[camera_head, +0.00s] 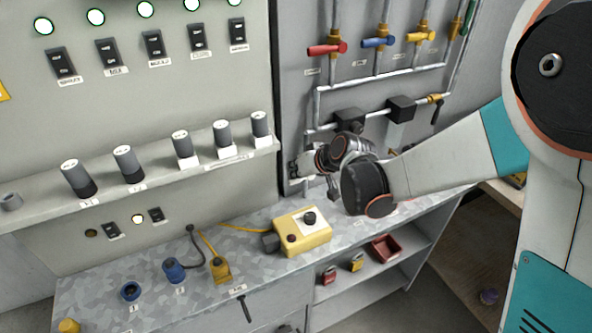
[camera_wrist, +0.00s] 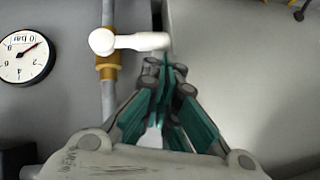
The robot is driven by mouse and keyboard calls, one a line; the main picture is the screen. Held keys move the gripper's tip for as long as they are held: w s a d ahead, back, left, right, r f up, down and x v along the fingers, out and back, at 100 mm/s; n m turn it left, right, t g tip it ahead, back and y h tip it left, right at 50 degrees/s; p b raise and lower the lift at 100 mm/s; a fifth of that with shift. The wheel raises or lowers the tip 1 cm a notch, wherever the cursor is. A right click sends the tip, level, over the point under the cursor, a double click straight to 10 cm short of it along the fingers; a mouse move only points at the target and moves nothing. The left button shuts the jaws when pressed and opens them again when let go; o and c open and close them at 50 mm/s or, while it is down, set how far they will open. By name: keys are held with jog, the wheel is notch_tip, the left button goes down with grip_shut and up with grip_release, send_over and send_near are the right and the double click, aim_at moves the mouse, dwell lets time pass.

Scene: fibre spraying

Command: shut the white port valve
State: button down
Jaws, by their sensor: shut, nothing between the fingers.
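The white port valve (camera_wrist: 130,42) shows in the wrist view at upper left. Its white lever lies level, across the upright grey pipe, on a brass body (camera_wrist: 108,68). My gripper (camera_wrist: 166,66) is shut and empty, with its green fingertips just below and close to the lever's right end. I cannot tell whether they touch it. In the head view my gripper (camera_head: 305,168) is at the lower left of the grey pipe panel. I cannot clearly make out the white valve there.
A round gauge (camera_wrist: 25,56) sits left of the pipe. Red (camera_head: 326,48), blue (camera_head: 378,42) and yellow (camera_head: 420,36) valve levers are higher on the panel. A yellow control box (camera_head: 303,232) stands on the bench below my arm. A control cabinet (camera_head: 190,90) with knobs and switches fills the left.

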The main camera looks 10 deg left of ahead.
jog(key=shift+r, duration=0.15)
notch_tip(320, 180, up, 5)
jog(key=p, duration=0.3)
jog(key=shift+r+p, duration=0.2)
jog(key=shift+p, duration=0.15)
jog(key=s+a+p+v, duration=0.1)
jog(key=p+v, duration=0.4)
jog(key=v, duration=0.5)
jog(key=w+d+m+t+h+b, duration=0.1)
jog(key=w+d+m+h+b, duration=0.15)
jog(key=d, duration=0.55)
jog(key=s+d+f+m+h+b, duration=0.1)
jog(key=s+d+b, duration=0.3)
jog(key=s+d, duration=0.4)
jog(key=s+d+f+m+h+b, duration=0.2)
jog(key=s+d, duration=0.7)
jog(key=s, duration=0.6)
jog(key=shift+s+d+f+h+b, duration=0.15)
jog(key=shift+s+f+h+b, duration=0.25)
jog(key=shift+h+b, duration=0.55)
